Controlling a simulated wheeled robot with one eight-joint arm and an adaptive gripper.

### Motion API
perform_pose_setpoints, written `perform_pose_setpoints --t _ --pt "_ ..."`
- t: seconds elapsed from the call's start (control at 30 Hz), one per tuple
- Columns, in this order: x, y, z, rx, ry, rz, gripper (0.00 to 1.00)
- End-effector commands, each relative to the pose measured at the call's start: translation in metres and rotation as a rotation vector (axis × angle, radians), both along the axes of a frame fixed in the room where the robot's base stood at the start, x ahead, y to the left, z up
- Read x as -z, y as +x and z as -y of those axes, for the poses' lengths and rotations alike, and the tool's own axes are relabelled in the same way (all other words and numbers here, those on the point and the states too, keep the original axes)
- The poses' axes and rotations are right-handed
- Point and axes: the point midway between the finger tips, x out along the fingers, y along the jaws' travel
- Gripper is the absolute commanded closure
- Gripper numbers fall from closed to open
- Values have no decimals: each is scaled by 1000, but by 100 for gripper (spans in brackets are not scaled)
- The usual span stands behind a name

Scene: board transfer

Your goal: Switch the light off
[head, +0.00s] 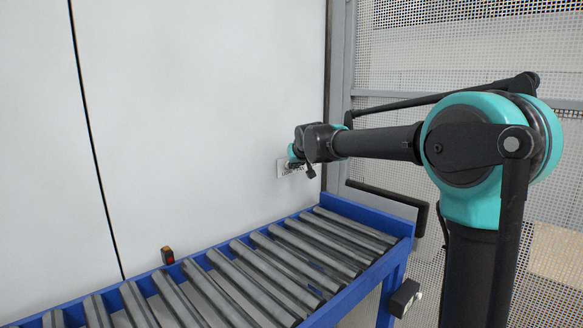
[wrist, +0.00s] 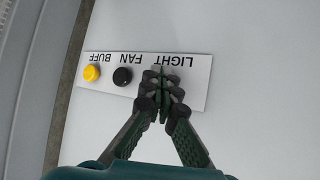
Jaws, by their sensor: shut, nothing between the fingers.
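A white switch panel (head: 281,170) is on the pale wall in the head view, partly covered by my gripper (head: 294,161). In the wrist view the panel (wrist: 195,95) appears upside down, with the labels LIGHT, FAN and BUFF. A yellow knob (wrist: 92,73) is at BUFF and a black knob (wrist: 122,76) is at FAN. My gripper (wrist: 163,80) is shut and empty, its fingertips over the panel at the LIGHT label. The light's switch is hidden behind the fingers. I cannot tell whether they touch it.
A blue-framed roller conveyor (head: 325,225) runs along the wall below the panel. A small dark box with a red-orange face (head: 168,256) is at its wall-side edge. A metal post (head: 340,100) and mesh fence (head: 460,60) stand right of the panel.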

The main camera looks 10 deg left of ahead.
Motion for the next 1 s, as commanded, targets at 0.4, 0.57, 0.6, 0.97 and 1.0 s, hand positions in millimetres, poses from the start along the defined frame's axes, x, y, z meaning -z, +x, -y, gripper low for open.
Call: perform_pose_setpoints --t 0.4,0.57,0.6,0.97,1.0 --pt "0 -4 5 -1 0 1 100" --pt "0 -7 9 0 0 1 100" --pt "0 -9 11 0 0 1 100" --pt "0 -29 37 1 1 1 100" --pt "0 -31 40 1 1 1 100"
